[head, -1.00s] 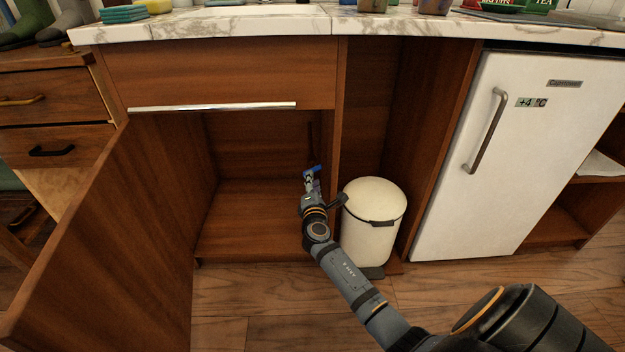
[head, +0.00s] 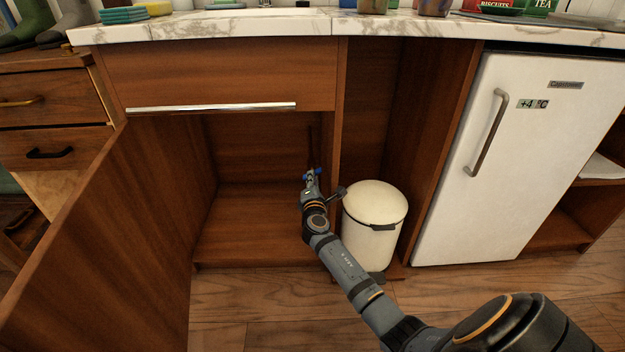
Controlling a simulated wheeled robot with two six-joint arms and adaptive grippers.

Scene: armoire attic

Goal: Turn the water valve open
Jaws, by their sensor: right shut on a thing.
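The water valve's blue handle (head: 318,171) shows small inside the open cabinet, near its right wall. A thin dark pipe rises above it against the back panel. My right gripper (head: 311,177) reaches into the cabinet from the lower right and is shut on the blue handle. The fingers and part of the handle cover each other, so the handle's exact angle is hard to tell. My left gripper is not in view.
The cabinet door (head: 105,235) stands open on the left. A cream bin (head: 374,215) stands just right of my forearm. A white fridge (head: 505,160) is farther right. The marble counter (head: 240,25) runs above. The cabinet floor is clear on the left.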

